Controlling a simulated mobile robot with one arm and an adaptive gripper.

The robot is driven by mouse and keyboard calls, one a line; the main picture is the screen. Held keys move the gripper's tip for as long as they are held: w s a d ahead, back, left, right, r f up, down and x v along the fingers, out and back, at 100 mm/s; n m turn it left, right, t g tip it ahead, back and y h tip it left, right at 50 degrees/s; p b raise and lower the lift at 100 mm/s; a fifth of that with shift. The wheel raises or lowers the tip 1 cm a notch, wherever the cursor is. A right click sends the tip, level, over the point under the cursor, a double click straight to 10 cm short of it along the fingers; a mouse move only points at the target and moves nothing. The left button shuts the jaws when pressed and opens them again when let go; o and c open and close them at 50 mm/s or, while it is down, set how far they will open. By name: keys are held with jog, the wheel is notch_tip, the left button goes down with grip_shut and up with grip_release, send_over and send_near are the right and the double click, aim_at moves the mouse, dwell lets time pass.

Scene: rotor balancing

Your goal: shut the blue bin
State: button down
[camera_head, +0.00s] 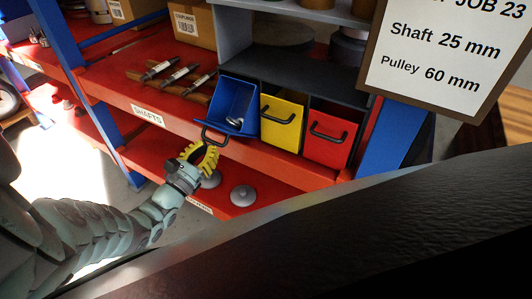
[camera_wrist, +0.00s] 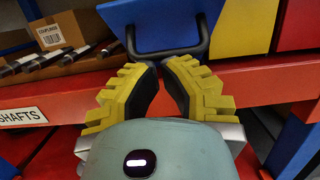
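The blue bin (camera_head: 233,102) is tipped forward out of the rack, its open top facing up, with grey metal parts (camera_head: 235,121) inside. Its black handle (camera_head: 214,138) hangs at the front, over the shelf edge. In the wrist view, the blue front (camera_wrist: 165,22) and handle (camera_wrist: 170,53) are at the top. My gripper (camera_head: 208,149) has yellow ribbed fingers and is right at the handle, below and in front of the bin. In the wrist view, the fingertips (camera_wrist: 160,66) come close together at the handle's bar. I cannot tell whether they pinch it.
A yellow bin (camera_head: 282,121) and a red bin (camera_head: 328,134) sit upright in the rack to the right. Dark shafts (camera_head: 176,73) lie to the left on the red shelf (camera_head: 120,85). A grey disc (camera_head: 243,195) is on the lower shelf. A job sign (camera_head: 440,60) stands at right.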

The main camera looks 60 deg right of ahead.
aim_at(213, 124)
jog(key=shift+d+r+y+p, duration=0.1)
jog(key=shift+r+y+p, duration=0.2)
jog(key=shift+r+p, duration=0.45)
jog(key=r+y+p, duration=0.1)
jog(key=p, duration=0.2)
jog(key=d+r+y+p, duration=0.1)
jog(key=p, duration=0.2)
jog(key=d+r+y+p, duration=0.1)
jog(key=r+y+p, duration=0.1)
jog(key=p, duration=0.2)
jog(key=shift+w+d+r, duration=0.1)
jog(key=shift+w+d, duration=0.05)
jog(key=shift+w+d+r+y+p, duration=0.1)
jog(key=shift+d+r+y+p, duration=0.65)
jog(key=shift+y+p, duration=0.35)
jog(key=shift+d+r+g+y+p, duration=0.3)
jog(key=shift+d+y+p, duration=0.1)
jog(key=shift+d+y, duration=0.15)
jog(key=shift+d+r, duration=0.35)
jog(key=shift+d, duration=0.4)
